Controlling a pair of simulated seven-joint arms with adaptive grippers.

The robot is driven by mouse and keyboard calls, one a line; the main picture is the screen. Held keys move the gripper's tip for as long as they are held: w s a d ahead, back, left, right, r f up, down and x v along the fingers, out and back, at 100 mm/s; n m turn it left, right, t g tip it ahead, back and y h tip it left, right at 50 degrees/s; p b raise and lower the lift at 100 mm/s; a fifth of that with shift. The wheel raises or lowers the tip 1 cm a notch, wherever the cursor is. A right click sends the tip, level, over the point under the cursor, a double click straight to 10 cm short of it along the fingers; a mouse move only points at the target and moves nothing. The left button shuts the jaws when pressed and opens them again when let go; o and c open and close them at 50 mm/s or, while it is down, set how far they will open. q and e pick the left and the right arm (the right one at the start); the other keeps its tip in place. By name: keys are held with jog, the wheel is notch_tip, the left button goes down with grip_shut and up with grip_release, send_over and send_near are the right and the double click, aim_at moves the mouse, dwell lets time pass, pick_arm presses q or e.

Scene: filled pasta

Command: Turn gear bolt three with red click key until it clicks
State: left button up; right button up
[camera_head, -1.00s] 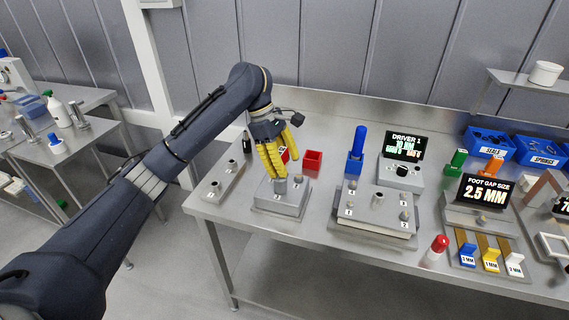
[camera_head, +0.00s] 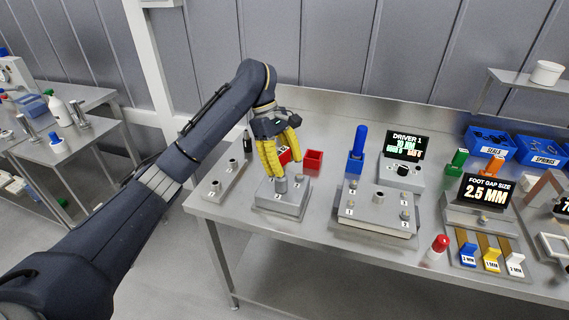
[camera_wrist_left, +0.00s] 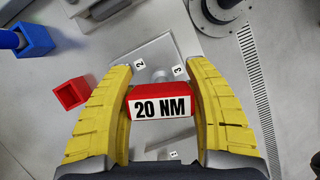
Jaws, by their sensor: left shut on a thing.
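My left gripper (camera_head: 277,158) has yellow fingers and is shut on the red click key (camera_wrist_left: 162,103), marked "20 NM" in the left wrist view. The key stands over the grey gear block (camera_head: 293,203) with its lower end down at the block's top. The fingers and key hide much of that top, so I cannot tell whether the key is seated on a bolt. In the left wrist view, a bolt (camera_wrist_left: 159,76) shows just beyond the key, and the label 3 (camera_wrist_left: 179,70) lies to its right. My right gripper is not in view.
An empty red holder (camera_head: 313,160) stands behind the block, and a blue driver (camera_head: 358,146) in its holder is further right. A second plate with numbered bolts (camera_head: 377,210) lies to the right. A bolt strip (camera_head: 220,182) lies to the left.

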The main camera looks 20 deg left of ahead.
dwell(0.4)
pick_arm(q)
jog(key=o, duration=1.4)
